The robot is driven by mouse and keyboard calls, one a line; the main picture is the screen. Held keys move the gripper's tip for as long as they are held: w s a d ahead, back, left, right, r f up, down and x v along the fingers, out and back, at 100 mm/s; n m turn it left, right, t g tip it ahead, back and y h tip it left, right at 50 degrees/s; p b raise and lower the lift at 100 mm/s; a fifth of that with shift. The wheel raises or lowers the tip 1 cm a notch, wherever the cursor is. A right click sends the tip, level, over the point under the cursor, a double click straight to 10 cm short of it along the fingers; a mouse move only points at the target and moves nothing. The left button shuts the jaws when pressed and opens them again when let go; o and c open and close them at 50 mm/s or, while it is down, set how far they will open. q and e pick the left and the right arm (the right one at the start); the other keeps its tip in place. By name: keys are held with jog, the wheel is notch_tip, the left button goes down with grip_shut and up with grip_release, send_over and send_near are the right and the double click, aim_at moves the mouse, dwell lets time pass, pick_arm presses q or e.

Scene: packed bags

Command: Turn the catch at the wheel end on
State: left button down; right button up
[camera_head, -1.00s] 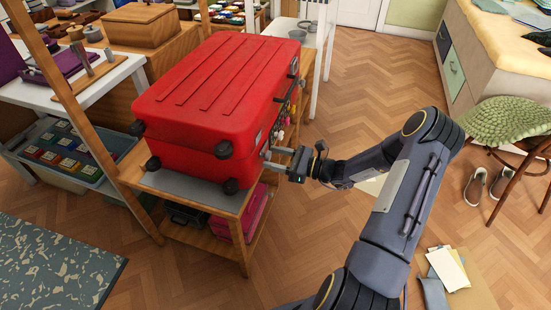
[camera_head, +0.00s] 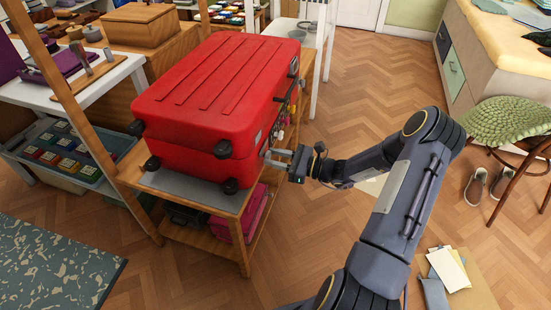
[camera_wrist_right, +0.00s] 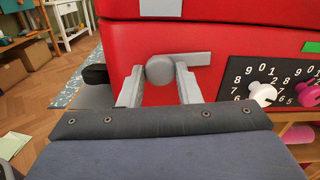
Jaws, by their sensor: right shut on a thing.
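The red suitcase (camera_head: 215,90) lies flat on a wooden shelf stand, its wheel end toward the near left. The grey catch (camera_wrist_right: 160,70) at the wheel end is a round hub with a flat lever reaching right, nearly level, in the right wrist view. My right gripper (camera_head: 270,158) reaches in from the right at the suitcase's side. Its fingers (camera_wrist_right: 159,82) are shut on the catch's hub, one on each side. A grey plate (camera_wrist_right: 160,8) sits above the catch. My left gripper is not in view.
A black number panel (camera_wrist_right: 270,80) with a white knob (camera_wrist_right: 262,93) and a pink knob (camera_wrist_right: 307,94) lies right of the catch. The wooden stand (camera_head: 243,232) holds cases below. Open floor (camera_head: 370,80) lies to the right.

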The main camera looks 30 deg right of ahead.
jog(key=shift+f+n+b, duration=0.1)
jog(key=shift+n+b, duration=7.3)
jog(key=shift+n, duration=1.1)
jog(key=o, duration=1)
jog(key=shift+c, duration=0.2)
jog(key=shift+s, duration=0.1)
